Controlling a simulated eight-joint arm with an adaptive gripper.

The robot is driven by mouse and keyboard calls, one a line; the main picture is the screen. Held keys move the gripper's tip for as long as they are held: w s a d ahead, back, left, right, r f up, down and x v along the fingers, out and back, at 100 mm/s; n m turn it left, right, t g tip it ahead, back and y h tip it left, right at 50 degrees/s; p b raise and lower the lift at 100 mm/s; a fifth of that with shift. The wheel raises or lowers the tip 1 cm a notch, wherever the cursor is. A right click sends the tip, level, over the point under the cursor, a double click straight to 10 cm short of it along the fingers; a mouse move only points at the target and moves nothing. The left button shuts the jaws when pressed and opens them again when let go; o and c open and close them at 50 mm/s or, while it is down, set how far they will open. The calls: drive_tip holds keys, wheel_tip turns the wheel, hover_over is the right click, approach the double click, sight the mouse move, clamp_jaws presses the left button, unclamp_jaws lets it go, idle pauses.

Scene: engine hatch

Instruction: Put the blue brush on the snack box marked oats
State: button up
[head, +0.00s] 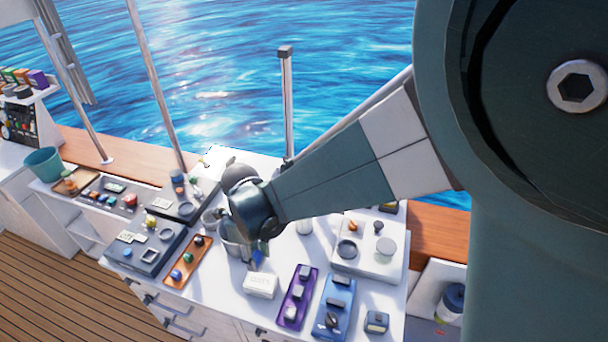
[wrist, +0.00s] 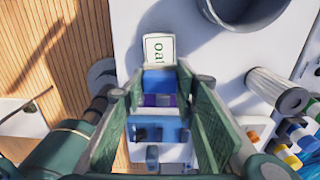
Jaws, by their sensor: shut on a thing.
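My gripper (wrist: 160,88) is shut on the blue brush (wrist: 159,78), a small blue block between the fingertips in the wrist view. The snack box (wrist: 159,47) is white with green letters, partly readable as "oa". It lies just beyond the brush, and the brush and fingertips cover its lower part. In the head view my gripper (head: 254,250) points down over the counter, with a bit of the blue brush (head: 257,259) showing just above the white snack box (head: 261,287). I cannot tell whether brush and box touch.
A grey pot (head: 233,243) stands close to the left of my gripper. A purple tray (head: 290,315) and a blue tray (head: 328,323) with small items lie to the right. An orange tray (head: 176,282) lies to the left.

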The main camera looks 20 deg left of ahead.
sight(258, 266)
drive_tip(key=shift+f, duration=2.55)
drive_tip(key=shift+f, duration=0.15)
drive_tip(key=shift+f+p, duration=0.3)
drive_tip(key=shift+f, duration=1.65)
drive_tip(key=shift+f, duration=0.15)
drive_tip(key=o, duration=0.9)
drive_tip(key=shift+r, duration=6.15)
